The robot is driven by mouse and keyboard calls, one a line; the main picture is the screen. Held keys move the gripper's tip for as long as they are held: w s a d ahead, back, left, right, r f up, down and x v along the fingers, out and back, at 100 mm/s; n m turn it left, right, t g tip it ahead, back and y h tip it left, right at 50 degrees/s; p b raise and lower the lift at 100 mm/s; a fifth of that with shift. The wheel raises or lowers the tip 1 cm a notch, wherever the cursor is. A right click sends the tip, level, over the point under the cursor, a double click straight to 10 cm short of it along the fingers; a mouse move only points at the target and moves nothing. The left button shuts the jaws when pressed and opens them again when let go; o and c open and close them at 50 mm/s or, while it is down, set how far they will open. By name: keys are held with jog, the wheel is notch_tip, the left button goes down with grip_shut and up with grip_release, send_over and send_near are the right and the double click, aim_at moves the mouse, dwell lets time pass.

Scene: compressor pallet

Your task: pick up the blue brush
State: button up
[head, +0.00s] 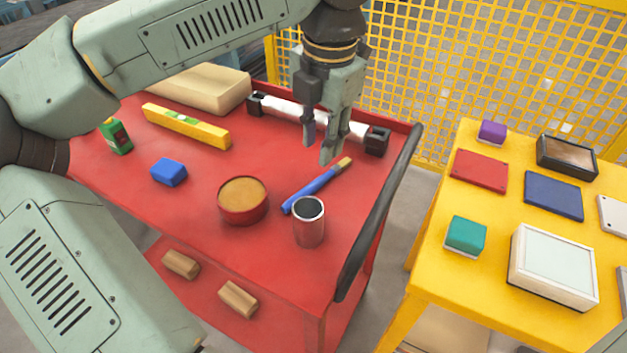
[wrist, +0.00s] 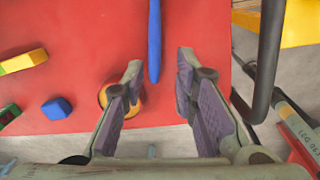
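The blue brush (head: 312,188) lies flat on the red cart top (head: 270,160), with its tan end toward the back right and its blue handle toward the grey cup. My gripper (head: 318,150) is open and empty above the cart, near the brush's tan end. In the wrist view the brush's blue handle (wrist: 154,40) shows ahead, between the lines of the two open fingers of my gripper (wrist: 160,62). The fingers appear apart from the brush. The tan end is out of the wrist view.
A grey cup (head: 309,228) stands close to the handle end, with a round tin (head: 242,200) left of it. A white tube with black ends (head: 310,118) lies behind. A blue block (head: 169,172) and yellow level (head: 187,125) are farther left. A black handle (head: 378,215) edges the right.

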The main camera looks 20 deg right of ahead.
send_over(307, 188)
jog(key=f, duration=0.4)
jog(key=shift+s+d+f+p, duration=0.35)
jog(key=shift+d, duration=0.05)
jog(key=shift+w+a+f+p, duration=0.15)
jog(key=shift+f+p, duration=0.15)
jog(key=shift+f, duration=0.7)
jog(key=shift+a+f+p, duration=0.1)
jog(key=shift+f+p, duration=0.2)
jog(key=shift+f, duration=0.75)
jog(key=shift+w+a+f+p, duration=0.15)
jog(key=shift+f+p, duration=0.15)
jog(key=shift+f, duration=0.7)
jog(key=shift+s, duration=0.1)
jog(key=shift+c, duration=0.2)
grip_shut()
